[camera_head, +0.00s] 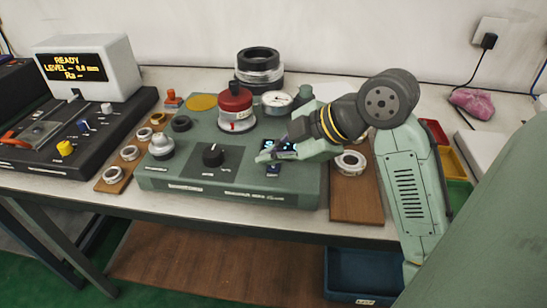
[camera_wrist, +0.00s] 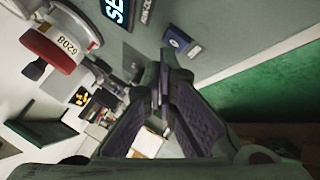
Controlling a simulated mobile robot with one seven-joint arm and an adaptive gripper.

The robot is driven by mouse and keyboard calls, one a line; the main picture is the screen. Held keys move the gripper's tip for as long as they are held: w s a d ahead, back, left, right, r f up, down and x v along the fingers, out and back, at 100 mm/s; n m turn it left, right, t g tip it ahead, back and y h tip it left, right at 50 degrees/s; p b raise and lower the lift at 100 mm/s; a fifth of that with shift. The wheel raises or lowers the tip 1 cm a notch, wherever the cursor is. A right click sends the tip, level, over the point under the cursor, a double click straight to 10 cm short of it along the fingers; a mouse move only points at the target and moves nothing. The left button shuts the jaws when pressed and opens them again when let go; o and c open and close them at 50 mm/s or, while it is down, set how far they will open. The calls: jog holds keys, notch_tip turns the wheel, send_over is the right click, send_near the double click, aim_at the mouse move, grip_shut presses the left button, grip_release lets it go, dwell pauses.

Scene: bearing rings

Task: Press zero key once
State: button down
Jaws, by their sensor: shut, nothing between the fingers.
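The small dark blue key (camera_head: 272,169) sits on the front part of the green bench device (camera_head: 235,187), below a lit display (camera_head: 287,147). In the wrist view the blue key (camera_wrist: 178,41) shows a pale mark too small to read, so I cannot confirm its label. My gripper (camera_head: 262,157) is shut and empty, just above the device top beside the display and close to the key. In the wrist view my gripper (camera_wrist: 166,58) has its fingertips near the key's lower edge; I cannot tell whether they touch it. The display (camera_wrist: 114,10) is partly cut off.
A black knob (camera_head: 212,155) is left of the key. A red-topped cylinder (camera_head: 236,108) and a dial gauge (camera_head: 277,101) stand behind. A wooden board with a ring (camera_head: 356,205) lies at right. The READY display unit (camera_head: 90,68) is far left.

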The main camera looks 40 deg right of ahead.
aim_at(273, 169)
jog(key=shift+f+b, duration=0.35)
jog(key=shift+f, duration=0.15)
dwell(0.5)
jog(key=shift+r, duration=0.1)
jog(key=shift+r+p, duration=0.55)
jog(key=shift+r, duration=0.15)
notch_tip(273, 169, up, 5)
jog(key=p, duration=0.3)
jog(key=shift+p, duration=0.4)
dwell(0.8)
